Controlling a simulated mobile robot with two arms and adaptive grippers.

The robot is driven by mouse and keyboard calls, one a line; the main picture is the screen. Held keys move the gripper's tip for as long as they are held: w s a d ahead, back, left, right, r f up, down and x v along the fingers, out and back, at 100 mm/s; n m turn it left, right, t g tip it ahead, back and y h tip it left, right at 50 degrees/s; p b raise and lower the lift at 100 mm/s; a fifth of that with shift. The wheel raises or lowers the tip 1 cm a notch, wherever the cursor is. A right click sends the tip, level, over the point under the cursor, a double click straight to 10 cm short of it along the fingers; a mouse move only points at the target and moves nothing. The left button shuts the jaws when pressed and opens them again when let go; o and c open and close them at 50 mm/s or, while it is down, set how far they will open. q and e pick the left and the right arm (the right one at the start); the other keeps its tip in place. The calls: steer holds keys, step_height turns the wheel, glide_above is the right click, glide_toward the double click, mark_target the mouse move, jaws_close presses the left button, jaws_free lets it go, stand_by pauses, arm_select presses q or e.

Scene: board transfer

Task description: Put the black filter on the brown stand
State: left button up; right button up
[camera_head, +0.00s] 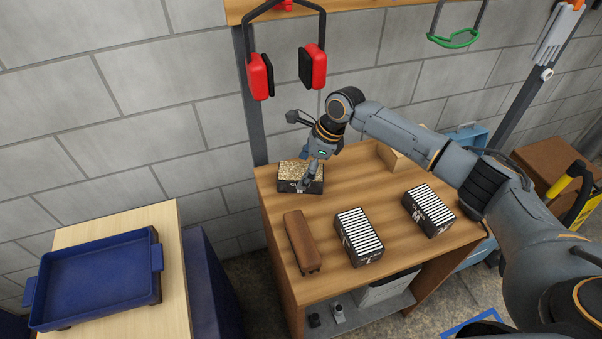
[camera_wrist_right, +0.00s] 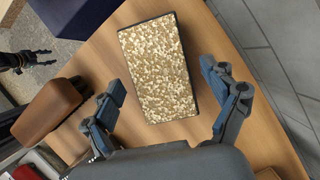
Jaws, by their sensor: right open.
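A black box with a speckled gold top (camera_head: 297,171) sits at the table's back left corner; it fills the middle of the right wrist view (camera_wrist_right: 158,70). Two black boxes with white pleated tops, one at the middle (camera_head: 359,237) and one further right (camera_head: 429,210), also stand on the table. I cannot tell which box is the black filter. The long brown stand (camera_head: 301,242) lies in front of the gold-topped box, its top bare. My right gripper (camera_head: 308,178) is open over the gold-topped box, fingers apart on either side (camera_wrist_right: 161,84). My left gripper (camera_wrist_right: 38,60) shows small, its opening unclear.
A blue tray (camera_head: 95,280) rests on a pale table (camera_head: 168,250) at the left. A grey block wall (camera_head: 160,110) stands close behind. Red ear defenders (camera_head: 261,76) hang above the table. The wooden table (camera_head: 400,180) has bare room between the boxes.

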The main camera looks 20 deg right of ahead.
steer(key=v, duration=0.5)
steer(key=shift+d+r+b, duration=0.1)
steer(key=shift+r+b, duration=0.15)
steer(key=shift+b, duration=0.05)
steer(key=shift+s+f, duration=0.1)
